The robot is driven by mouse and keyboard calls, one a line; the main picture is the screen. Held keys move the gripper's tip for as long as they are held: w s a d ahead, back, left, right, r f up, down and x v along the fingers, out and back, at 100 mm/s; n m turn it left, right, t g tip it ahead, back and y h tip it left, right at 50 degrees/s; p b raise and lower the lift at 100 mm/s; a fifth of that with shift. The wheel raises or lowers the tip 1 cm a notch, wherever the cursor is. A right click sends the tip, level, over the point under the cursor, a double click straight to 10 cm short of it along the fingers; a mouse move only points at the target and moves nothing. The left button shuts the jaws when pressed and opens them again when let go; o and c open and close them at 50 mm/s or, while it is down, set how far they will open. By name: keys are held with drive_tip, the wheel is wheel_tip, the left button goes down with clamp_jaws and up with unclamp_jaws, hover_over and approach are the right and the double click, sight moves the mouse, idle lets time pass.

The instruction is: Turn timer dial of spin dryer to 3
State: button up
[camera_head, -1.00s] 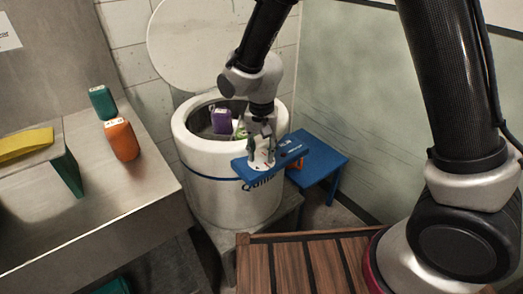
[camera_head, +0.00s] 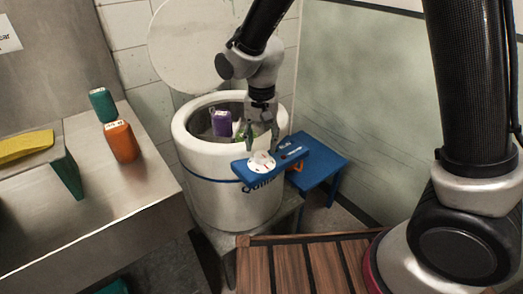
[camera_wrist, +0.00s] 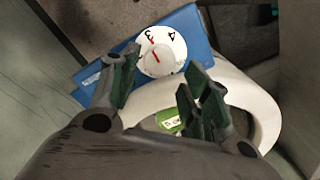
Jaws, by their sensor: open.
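The spin dryer (camera_head: 215,185) is a round white tub with a blue control panel (camera_head: 300,151) on its front rim. The white timer dial (camera_head: 261,163) sits on the panel's left end. In the wrist view the dial (camera_wrist: 165,62) shows a 3 and what looks like a 4, with two short red marks, one close to the 3 and one nearer the middle, roughly in line. My gripper (camera_head: 262,145) is open and empty, just above the dial and apart from it. Its fingers (camera_wrist: 163,82) are spread in the wrist view.
The dryer's round lid (camera_head: 190,45) stands open behind. Purple (camera_head: 221,123) and green (camera_wrist: 170,119) packs lie inside the tub. A blue stool (camera_head: 318,171) is at the right. A metal counter (camera_head: 125,180) at the left holds orange (camera_head: 122,142) and teal (camera_head: 103,105) containers.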

sight(262, 154)
wheel_tip(262, 154, up, 8)
drive_tip(key=shift+f, duration=0.25)
drive_tip(key=s+d+r+t, duration=0.1)
drive_tip(key=s+d+r, duration=0.3)
drive_tip(key=d, duration=0.7)
drive_tip(key=s+d+r+n+t, duration=0.1)
drive_tip(key=s+d+r+t, duration=0.1)
drive_tip(key=s+d+r, duration=0.2)
drive_tip(key=s+d+r+n+t, duration=0.1)
drive_tip(key=s+d+r, duration=0.3)
drive_tip(key=s+d, duration=0.5)
drive_tip(key=d, duration=0.9)
drive_tip(key=shift+s+r, duration=0.15)
drive_tip(key=shift+r, duration=0.25)
